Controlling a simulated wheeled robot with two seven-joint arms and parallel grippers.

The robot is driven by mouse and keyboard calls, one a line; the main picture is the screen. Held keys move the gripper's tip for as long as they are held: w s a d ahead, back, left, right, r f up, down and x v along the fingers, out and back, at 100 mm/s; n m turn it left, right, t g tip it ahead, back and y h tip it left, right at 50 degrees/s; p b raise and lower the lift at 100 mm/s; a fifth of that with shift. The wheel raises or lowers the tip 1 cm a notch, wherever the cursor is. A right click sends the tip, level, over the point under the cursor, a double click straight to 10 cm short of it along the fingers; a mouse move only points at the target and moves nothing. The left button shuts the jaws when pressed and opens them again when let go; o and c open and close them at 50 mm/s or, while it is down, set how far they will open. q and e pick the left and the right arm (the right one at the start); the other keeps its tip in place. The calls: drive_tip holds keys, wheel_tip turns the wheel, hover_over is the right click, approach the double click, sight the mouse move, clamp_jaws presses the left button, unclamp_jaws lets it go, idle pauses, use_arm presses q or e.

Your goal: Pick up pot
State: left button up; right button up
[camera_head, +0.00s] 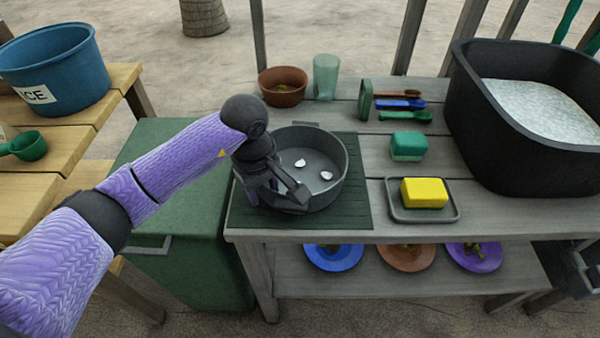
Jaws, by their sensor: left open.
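The pot (323,158) is a round dark grey pan standing upright on a dark green mat (352,211) on the grey wooden table. Two small white pieces (326,175) lie inside it. My left arm comes in from the left, and my left gripper (275,200) is open at the pot's near left rim. One finger reaches over the rim; the other is on the outer left side. I cannot tell whether the fingers touch the wall. The gripper hides the pot's left side.
A brown bowl (283,88) and a green glass (326,77) stand behind the pot. A yellow block (424,192) on a tray (394,213) and a green block (408,146) are to the right. A large black tub (485,135) fills the right end. Plates (333,260) lie on the lower shelf.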

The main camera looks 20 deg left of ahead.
use_arm(q)
drive_tip(key=shift+r, duration=0.15)
clamp_jaws()
idle(1.2)
